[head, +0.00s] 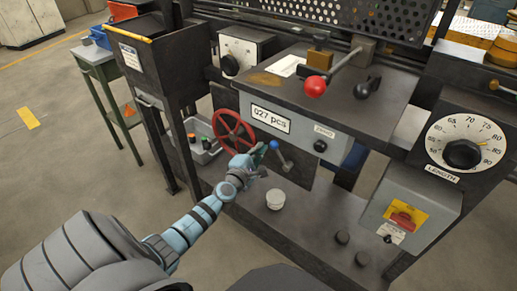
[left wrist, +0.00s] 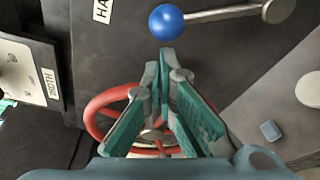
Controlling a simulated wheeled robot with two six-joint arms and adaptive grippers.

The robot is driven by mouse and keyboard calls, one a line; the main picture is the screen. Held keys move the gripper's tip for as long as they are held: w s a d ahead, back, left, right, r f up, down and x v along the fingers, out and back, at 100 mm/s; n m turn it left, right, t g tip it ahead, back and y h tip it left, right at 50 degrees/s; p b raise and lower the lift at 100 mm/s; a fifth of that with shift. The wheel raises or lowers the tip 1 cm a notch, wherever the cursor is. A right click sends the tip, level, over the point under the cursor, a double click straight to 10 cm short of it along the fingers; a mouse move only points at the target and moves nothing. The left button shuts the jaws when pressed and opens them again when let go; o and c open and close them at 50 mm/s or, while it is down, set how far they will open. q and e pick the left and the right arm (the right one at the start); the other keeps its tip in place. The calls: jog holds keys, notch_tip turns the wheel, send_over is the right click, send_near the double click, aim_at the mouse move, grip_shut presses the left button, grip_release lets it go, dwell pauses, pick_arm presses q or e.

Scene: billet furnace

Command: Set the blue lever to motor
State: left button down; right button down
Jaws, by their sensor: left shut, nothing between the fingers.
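The blue lever is a metal arm with a blue ball knob (head: 274,144) on the dark panel below the counter box. In the left wrist view the knob (left wrist: 166,22) sits at the top, just beyond my fingertips, with its arm running right to a pivot. My left gripper (head: 258,152) is shut and empty, close to the knob on its left side. In the left wrist view its teal fingers (left wrist: 164,62) meet just below the ball, with a small gap seeming to remain. The motor marking is not readable; only part of a label (left wrist: 102,10) shows. My right gripper is not in view.
A red handwheel (head: 233,130) is right beside my left gripper and lies behind the fingers in the wrist view. A white cup-like object (head: 275,199) stands on the lower plate. A red-knobbed lever (head: 315,87) is above, and a grey switch box (head: 410,210) is at right.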

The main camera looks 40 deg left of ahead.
pick_arm(q)
jog(key=shift+d+r+m, duration=0.25)
jog(key=shift+m, duration=0.05)
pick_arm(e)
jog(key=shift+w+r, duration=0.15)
